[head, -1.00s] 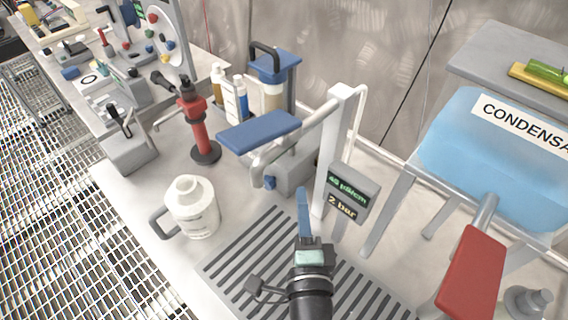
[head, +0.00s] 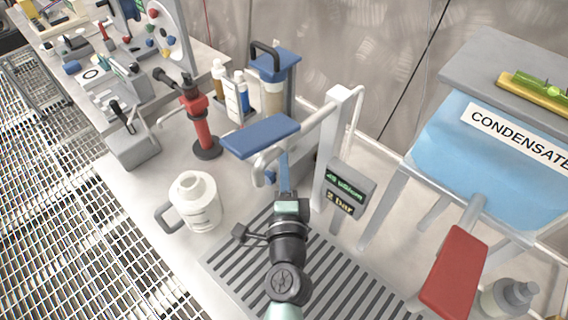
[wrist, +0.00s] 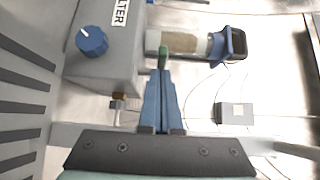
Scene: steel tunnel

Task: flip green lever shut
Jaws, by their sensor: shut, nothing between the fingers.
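In the wrist view a small green lever (wrist: 163,56) shows just past the tips of my gripper (wrist: 160,76). Its tip seems close to or touching the fingers; I cannot tell which. The lever lies beside a grey box (wrist: 105,72) whose label reads "LTER" where visible. My gripper's blue fingers are together and empty. In the head view my gripper (head: 284,166) reaches up beside the grey box, partly behind a grey pipe, and the green lever is hidden there.
A blue knob (wrist: 91,40) sits on the grey box. A blue paddle handle (head: 260,137) and a white post (head: 333,150) with a display (head: 345,187) stand close to my arm. A white jug (head: 195,203) stands left of the slotted grate (head: 235,270).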

